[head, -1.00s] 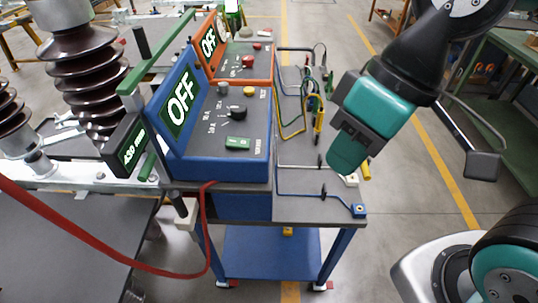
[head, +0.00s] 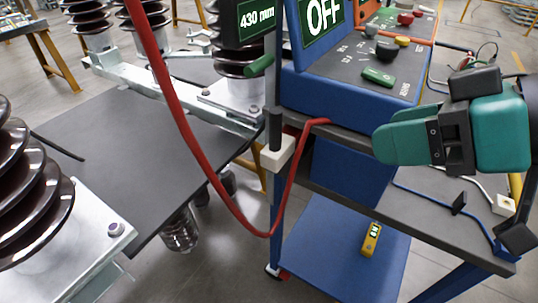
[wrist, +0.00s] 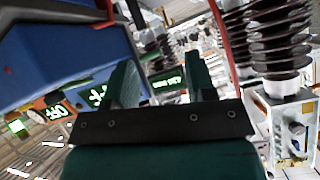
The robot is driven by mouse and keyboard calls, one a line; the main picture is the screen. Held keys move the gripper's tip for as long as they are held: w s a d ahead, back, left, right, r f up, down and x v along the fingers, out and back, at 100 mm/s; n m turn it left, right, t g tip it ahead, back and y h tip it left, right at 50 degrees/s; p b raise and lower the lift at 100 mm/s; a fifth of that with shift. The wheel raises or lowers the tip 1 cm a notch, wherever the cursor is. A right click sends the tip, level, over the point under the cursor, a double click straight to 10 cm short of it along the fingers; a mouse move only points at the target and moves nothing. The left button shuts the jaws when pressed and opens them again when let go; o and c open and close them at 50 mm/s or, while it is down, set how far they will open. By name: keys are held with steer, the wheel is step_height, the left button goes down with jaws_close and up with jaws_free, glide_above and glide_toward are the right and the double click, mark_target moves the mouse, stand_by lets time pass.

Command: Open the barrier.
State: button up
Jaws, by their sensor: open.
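A red rope (head: 200,172), the only barrier-like thing in view, sags in a loop from the top of the head view to its end by the blue cart's near corner. That end meets the cart near a pale block on a post (head: 277,152). My gripper (head: 388,142) is level above the cart's right side, its teal fingers pointing left. It is apart from the rope's end and to its right. In the wrist view the two fingers (wrist: 162,85) stand apart with nothing between them. A red strip, likely the rope (wrist: 224,42), passes right of them.
The blue console (head: 360,85) with an OFF display stands on the cart, left of and behind my gripper. A 430 mm display (head: 258,22) is beside it. Brown ribbed insulators (head: 35,195) and a dark panel (head: 150,145) fill the left. A yellow device (head: 371,240) lies on the lower shelf.

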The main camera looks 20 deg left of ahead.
mark_target(281, 122)
steer(key=w+a+f+n+t+y+b, duration=0.1)
steer(key=w+f+t+y+b, duration=0.1)
steer(key=f+b, duration=0.4)
steer(key=w+a+f+t+y+b, duration=0.2)
steer(key=f+b, duration=0.2)
steer(key=b, duration=0.4)
steer(key=shift+t+y, duration=0.3)
steer(key=shift+y, duration=0.3)
steer(key=p+x, duration=0.1)
steer(key=x, duration=0.4)
steer(key=p+x, duration=0.1)
steer(key=x, duration=0.5)
steer(key=p+x, duration=0.1)
steer(key=x, duration=0.5)
steer(key=shift+w+r, duration=0.15)
steer(key=shift+w, duration=0.2)
